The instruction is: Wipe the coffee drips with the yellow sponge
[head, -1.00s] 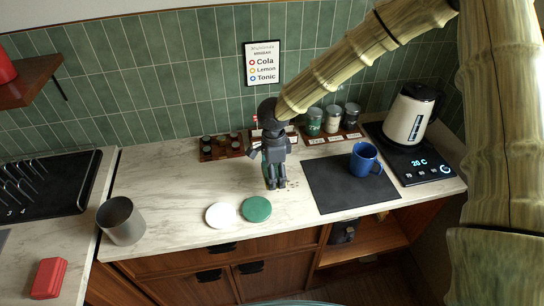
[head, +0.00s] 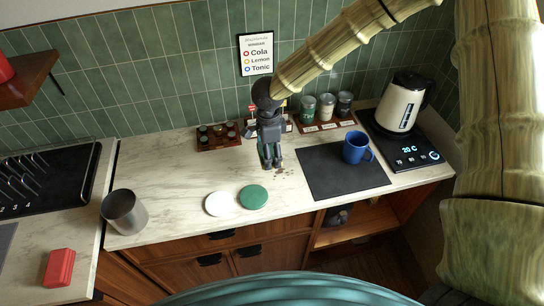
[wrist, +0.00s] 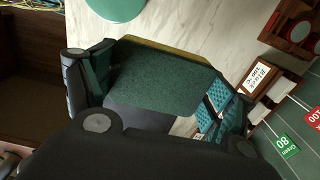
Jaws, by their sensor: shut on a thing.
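My gripper (head: 271,161) points down over the middle of the marble counter. In the wrist view my gripper (wrist: 160,92) is shut on the sponge (wrist: 165,82), with one finger on each side. The sponge shows a dark green scouring face and a thin yellow edge. In the head view it is mostly hidden between the fingers; I cannot tell whether it touches the counter. Small brown coffee drips (head: 281,171) lie on the marble just right of the fingertips; the gripper may hide more.
A white coaster (head: 219,204) and a green coaster (head: 253,197) lie in front of the gripper. A dark mat (head: 340,182) with a blue mug (head: 357,148) is to the right. A spice rack (head: 219,143) and tins (head: 326,107) stand behind. A metal cup (head: 125,212) stands left.

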